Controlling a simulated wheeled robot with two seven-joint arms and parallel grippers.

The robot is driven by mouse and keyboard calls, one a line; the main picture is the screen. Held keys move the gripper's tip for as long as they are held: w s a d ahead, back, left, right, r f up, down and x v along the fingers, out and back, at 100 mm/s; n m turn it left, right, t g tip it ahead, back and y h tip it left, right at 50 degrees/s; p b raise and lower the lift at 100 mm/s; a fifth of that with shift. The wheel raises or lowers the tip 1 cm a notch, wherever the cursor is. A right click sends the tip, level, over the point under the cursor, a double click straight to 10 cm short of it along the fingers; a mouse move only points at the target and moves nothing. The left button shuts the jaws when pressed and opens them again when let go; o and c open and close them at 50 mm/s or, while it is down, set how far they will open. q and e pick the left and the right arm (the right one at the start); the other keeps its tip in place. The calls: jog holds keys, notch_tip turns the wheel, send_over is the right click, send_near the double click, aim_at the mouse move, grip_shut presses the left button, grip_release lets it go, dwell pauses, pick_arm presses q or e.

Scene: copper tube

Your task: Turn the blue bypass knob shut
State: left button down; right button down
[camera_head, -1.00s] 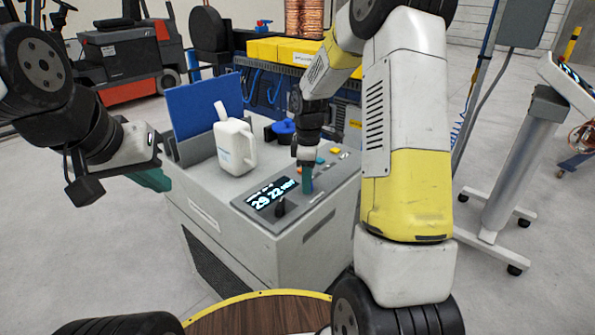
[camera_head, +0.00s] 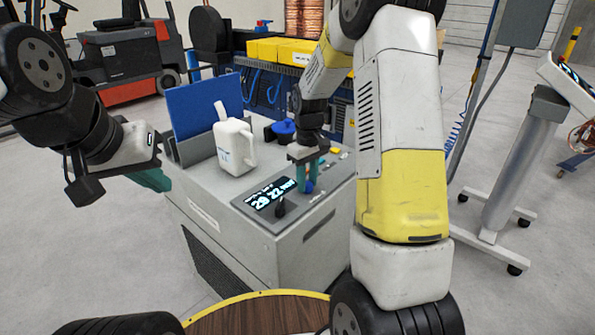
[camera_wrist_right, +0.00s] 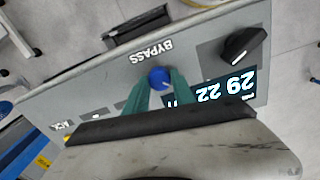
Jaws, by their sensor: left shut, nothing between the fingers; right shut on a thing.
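The blue bypass knob (camera_wrist_right: 159,76) sits on the machine's grey control panel below the BYPASS label, as seen in the right wrist view. A small pale mark shows on its face. In the head view the knob (camera_head: 309,187) shows low between the fingers. My right gripper (camera_head: 307,181) points down at the panel. Its two teal fingers stand on either side of the knob, shut on it; they also show in the right wrist view (camera_wrist_right: 160,86). My left gripper (camera_head: 153,180) is shut and empty, off the machine's left side.
A black knob (camera_head: 280,206) and a lit display (camera_head: 269,197) are close by on the panel. A white jug (camera_head: 234,148), a blue panel (camera_head: 204,106) and a blue-topped part (camera_head: 284,128) stand on the machine top. A wheeled stand (camera_head: 510,175) is at right.

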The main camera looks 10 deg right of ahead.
aim_at(308, 183)
jog(key=m, duration=0.4)
jog(key=shift+m, duration=0.3)
jog(key=shift+d+m, duration=0.1)
jog(key=shift+m, duration=2.4)
jog(key=c, duration=1.1)
grip_release()
jog(key=shift+o, duration=0.2)
jog(key=shift+r, duration=3.95)
jog(key=shift+r, duration=0.1)
